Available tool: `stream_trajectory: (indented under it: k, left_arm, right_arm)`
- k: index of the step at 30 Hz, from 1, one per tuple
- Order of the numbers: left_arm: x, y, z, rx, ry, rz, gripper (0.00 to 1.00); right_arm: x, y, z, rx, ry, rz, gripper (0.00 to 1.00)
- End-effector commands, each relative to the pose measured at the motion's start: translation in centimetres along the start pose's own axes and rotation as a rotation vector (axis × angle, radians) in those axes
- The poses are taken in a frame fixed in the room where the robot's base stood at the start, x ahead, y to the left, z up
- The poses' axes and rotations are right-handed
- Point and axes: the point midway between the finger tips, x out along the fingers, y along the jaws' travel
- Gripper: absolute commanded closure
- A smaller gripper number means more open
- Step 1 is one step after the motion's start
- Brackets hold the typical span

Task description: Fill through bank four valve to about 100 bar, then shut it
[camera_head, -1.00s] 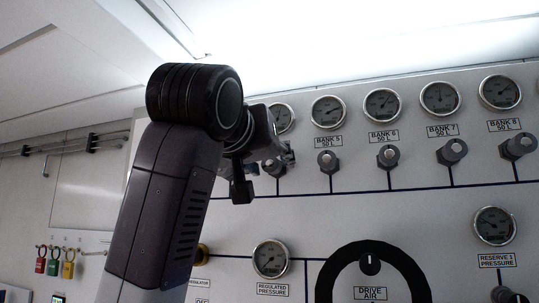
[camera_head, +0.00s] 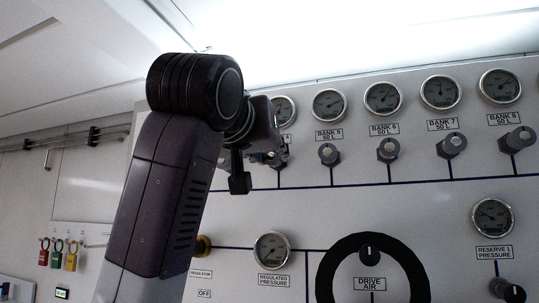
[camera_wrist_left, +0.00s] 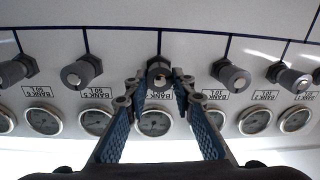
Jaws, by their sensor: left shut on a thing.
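The bank four valve knob (camera_wrist_left: 158,70) is a dark round knob with a lighter centre, in the middle of the upside-down left wrist view. My left gripper (camera_wrist_left: 159,82) has its blue-padded fingers on either side of this knob and is shut on it. In the head view my left gripper (camera_head: 277,157) and wrist cover most of the knob. The bank four gauge (camera_head: 285,109) is partly hidden behind my wrist; it also shows between the fingers in the wrist view (camera_wrist_left: 155,123). Its needle is too small to read exactly. My right gripper is not in view.
The bank 5 valve (camera_head: 328,154) is close to the right of my gripper, with further bank valves and gauges along the row. Coloured padlocks (camera_head: 57,254) hang at the left.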

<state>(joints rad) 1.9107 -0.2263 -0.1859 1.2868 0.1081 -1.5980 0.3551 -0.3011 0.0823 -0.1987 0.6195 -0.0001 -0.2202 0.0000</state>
Motion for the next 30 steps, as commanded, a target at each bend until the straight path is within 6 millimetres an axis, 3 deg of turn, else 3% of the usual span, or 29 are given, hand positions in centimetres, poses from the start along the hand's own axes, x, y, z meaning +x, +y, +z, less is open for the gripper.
stream_trajectory:
  k: [30]
  left_arm:
    - [0.0, 0.1, 0.1, 0.891, 0.045, 0.003, 1.00]
  right_arm:
    - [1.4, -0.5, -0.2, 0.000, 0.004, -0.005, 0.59]
